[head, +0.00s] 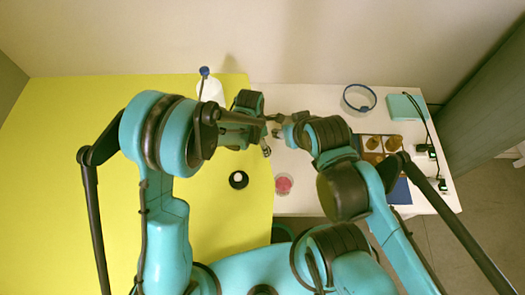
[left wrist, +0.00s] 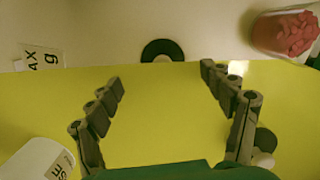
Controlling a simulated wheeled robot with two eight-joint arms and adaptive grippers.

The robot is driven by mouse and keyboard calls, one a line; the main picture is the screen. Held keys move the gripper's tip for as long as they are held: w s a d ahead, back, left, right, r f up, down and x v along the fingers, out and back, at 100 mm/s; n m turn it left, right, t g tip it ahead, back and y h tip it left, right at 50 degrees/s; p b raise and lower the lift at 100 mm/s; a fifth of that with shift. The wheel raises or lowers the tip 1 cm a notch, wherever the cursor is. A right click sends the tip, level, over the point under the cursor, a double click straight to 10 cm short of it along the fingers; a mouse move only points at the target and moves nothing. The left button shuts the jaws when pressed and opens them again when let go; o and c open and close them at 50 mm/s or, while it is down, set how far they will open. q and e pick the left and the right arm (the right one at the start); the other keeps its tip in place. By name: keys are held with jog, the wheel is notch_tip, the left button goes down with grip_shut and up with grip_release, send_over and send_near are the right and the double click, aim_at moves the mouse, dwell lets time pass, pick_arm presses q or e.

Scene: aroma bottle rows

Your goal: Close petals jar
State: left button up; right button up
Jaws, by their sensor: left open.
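The petals jar (head: 284,184) is a small clear jar of pinkish-red petals, standing on the white tabletop just right of the yellow area. It also shows at the upper right of the left wrist view (left wrist: 286,34), with no lid on it. A round black piece with a white centre (head: 238,180), possibly the lid, lies on the yellow area left of the jar. My left gripper (head: 266,138) is above and behind the jar, apart from it. Its fingers are spread and empty in the left wrist view (left wrist: 163,82). My right gripper (head: 277,127) is beside it, its fingers unclear.
A white bottle with a blue cap (head: 208,86) stands at the back. A blue ring-shaped item (head: 359,98), a teal box (head: 406,108) and a holder with several brown bottles (head: 373,143) are at the right.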

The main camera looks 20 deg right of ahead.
pick_arm(q)
jog(key=f, duration=0.2)
jog(key=f+b, duration=0.1)
jog(key=f, duration=0.1)
jog(key=shift+s+d+f+b, duration=0.2)
jog(key=shift+f+b, duration=0.1)
jog(key=shift+f, duration=0.1)
jog(key=shift+r, duration=0.1)
jog(key=c, duration=1.2)
jog(key=shift+o, duration=0.2)
jog(key=shift+w+r, duration=0.1)
jog(key=shift+r, duration=0.05)
